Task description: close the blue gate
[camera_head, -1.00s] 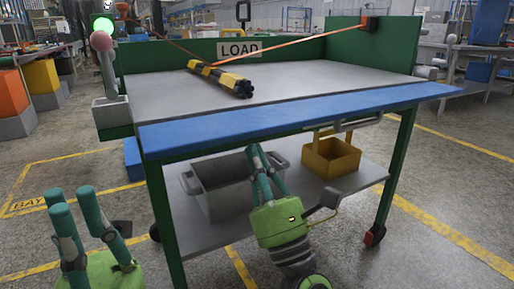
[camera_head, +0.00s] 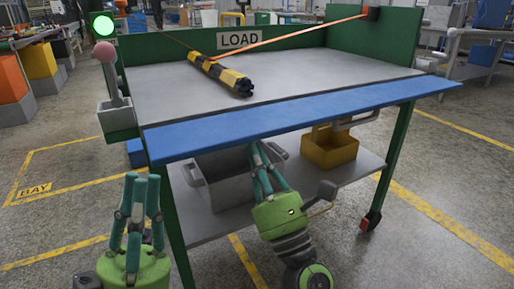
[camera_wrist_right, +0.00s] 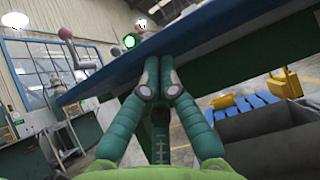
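The blue gate (camera_head: 300,124) is a long flap along the front edge of the grey-topped green cart (camera_head: 180,90). It extends outward from that edge, close to level, and does not stand up. My right gripper (camera_head: 260,155) points up beneath the gate, left of its middle. In the right wrist view, the right fingertips (camera_wrist_right: 158,85) are together with nothing seen between them, at the gate's underside (camera_wrist_right: 130,65); I cannot tell whether they touch it. My left gripper (camera_head: 141,180) is upright in front of the cart's left leg, fingers together and empty, clear of the gate.
A lever with a pink ball (camera_head: 104,49) stands at the cart's left corner, beside a lit green lamp (camera_head: 103,25). A yellow-black striped bundle (camera_head: 221,75) and an orange strap (camera_head: 290,36) cross the top. A grey bin (camera_head: 210,185) and yellow box (camera_head: 328,150) sit below.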

